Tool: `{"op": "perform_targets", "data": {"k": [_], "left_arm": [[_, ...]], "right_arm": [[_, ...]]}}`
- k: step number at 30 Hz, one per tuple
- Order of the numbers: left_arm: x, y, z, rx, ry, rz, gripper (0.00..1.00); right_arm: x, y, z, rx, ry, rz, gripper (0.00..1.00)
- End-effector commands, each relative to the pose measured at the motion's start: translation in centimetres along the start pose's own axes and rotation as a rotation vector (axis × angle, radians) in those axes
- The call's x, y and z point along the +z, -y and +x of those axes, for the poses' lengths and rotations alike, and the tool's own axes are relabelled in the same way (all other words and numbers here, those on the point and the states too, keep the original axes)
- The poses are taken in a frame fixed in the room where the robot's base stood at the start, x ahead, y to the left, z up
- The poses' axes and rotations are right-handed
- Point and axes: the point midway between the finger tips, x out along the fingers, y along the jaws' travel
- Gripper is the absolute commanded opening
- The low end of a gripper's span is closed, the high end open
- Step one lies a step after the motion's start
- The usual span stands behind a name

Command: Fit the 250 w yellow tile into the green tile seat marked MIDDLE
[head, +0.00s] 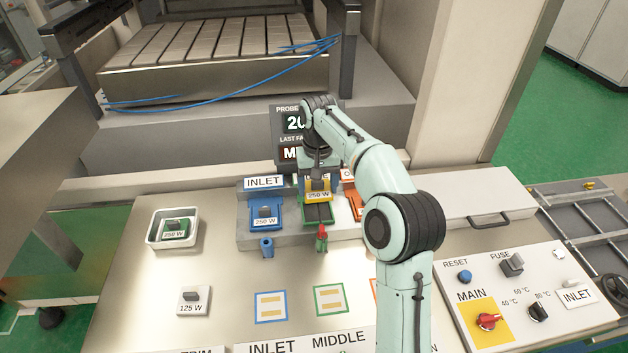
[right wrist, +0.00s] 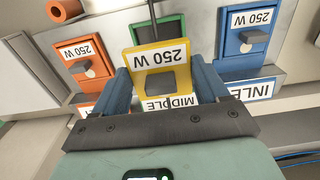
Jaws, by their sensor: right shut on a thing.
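The yellow 250 W tile (head: 318,193) is between the fingers of my right gripper (head: 318,180), at the upper part of the green seat (head: 318,214). In the right wrist view the yellow tile (right wrist: 160,62) sits between the two blue fingers (right wrist: 160,85), tilted a little in the picture, with its label upside down. The MIDDLE sign (right wrist: 170,103) shows behind it. The gripper and tile hide much of the green seat, and I cannot tell whether the tile touches it. My left gripper is not in view.
The INLET seat (head: 252,215) holds a blue 250 W tile (head: 265,213); an orange seat is partly behind my arm. A white 125 W tile (head: 193,300) lies on the bench.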

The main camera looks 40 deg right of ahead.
Motion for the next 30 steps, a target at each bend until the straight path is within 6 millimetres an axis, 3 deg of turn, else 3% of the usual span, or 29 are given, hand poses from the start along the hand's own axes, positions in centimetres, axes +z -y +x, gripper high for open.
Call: {"op": "perform_targets", "data": {"k": [11, 30], "left_arm": [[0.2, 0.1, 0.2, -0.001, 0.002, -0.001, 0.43], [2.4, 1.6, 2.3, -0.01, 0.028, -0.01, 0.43]], "right_arm": [[0.1, 0.0, 0.4, -0.001, 0.0, -0.001, 0.4], [0.1, 0.0, 5.5, -0.001, 0.001, -0.001, 0.4]]}}
